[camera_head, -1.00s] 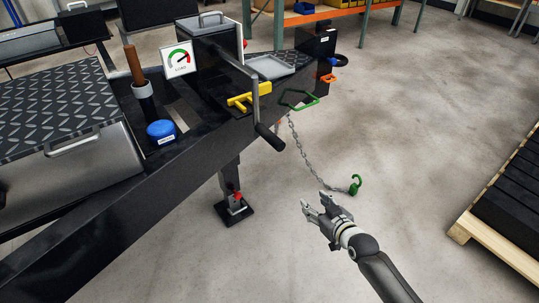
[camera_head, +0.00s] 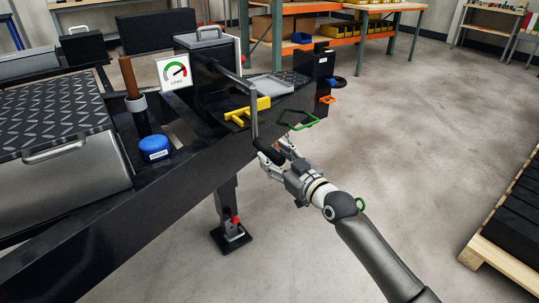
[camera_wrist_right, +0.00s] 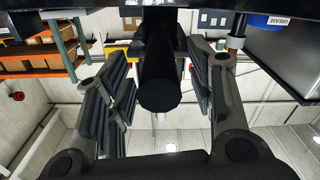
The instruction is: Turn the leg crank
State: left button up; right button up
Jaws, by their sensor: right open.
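The leg crank (camera_head: 254,112) is a grey bent arm on the black trailer frame in the head view. Its black handle (camera_head: 268,151) sticks out at the lower end. My right gripper (camera_head: 275,154) is at this handle, with its fingers open. In the right wrist view the round end of the black handle (camera_wrist_right: 160,92) lies between the two spread fingers, with gaps on both sides. The trailer leg (camera_head: 227,205) stands below the frame on a black foot plate, with a red knob. My left gripper is out of view.
A yellow part (camera_head: 246,111) and a green loop (camera_head: 298,119) are close to the crank. A blue-capped container (camera_head: 155,149) and a load gauge (camera_head: 174,71) sit on the frame. A pallet (camera_head: 506,262) is at the right. Open floor lies between.

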jog(key=shift+x, duration=1.5)
grip_shut()
